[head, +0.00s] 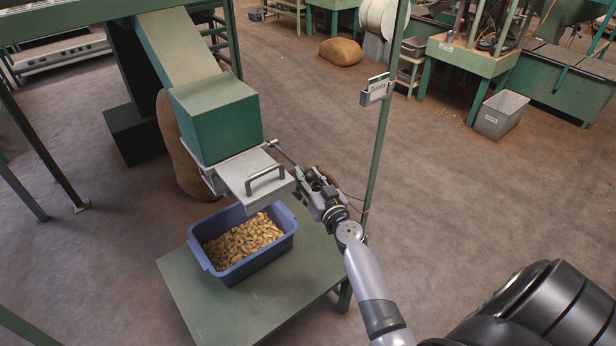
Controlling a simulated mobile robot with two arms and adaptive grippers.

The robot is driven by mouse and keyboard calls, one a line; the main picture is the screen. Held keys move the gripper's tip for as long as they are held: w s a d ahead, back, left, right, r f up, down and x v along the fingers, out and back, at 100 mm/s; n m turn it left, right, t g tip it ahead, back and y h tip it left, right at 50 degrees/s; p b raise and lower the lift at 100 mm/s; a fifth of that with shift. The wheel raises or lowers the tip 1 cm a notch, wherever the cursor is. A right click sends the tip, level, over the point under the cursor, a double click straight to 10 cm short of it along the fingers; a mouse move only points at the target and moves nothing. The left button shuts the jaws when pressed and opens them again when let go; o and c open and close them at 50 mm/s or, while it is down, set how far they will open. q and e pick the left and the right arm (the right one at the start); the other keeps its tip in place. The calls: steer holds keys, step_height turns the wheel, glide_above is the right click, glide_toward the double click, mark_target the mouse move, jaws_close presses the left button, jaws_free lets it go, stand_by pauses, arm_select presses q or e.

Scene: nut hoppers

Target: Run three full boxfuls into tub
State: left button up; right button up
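A blue tub (283,242) stands on a green table, with a heap of tan nuts (240,240) in it. Above it hangs a green hopper box (222,122) fed by a sloping chute (178,50). Under the box is a grey metal tray-like part (238,168) with a bar handle (265,175), reaching out over the tub's back edge. A thin metal lever (284,153) sticks out at its right side. My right gripper (306,182) is at the lever's outer end. Its fingers are small and partly hidden, so I cannot tell whether they grip the lever. My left gripper is not in view.
The green table (240,305) has bare room in front of the tub. A green post (384,130) with a small box (376,92) stands right of the hopper. A brown sack (180,150) is behind the hopper. A grey bin (502,114) stands on open floor at right.

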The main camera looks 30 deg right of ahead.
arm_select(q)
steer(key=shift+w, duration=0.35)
arm_select(e)
jaws_close()
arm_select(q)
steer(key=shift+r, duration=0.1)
arm_select(e)
steer(key=shift+r, duration=0.1)
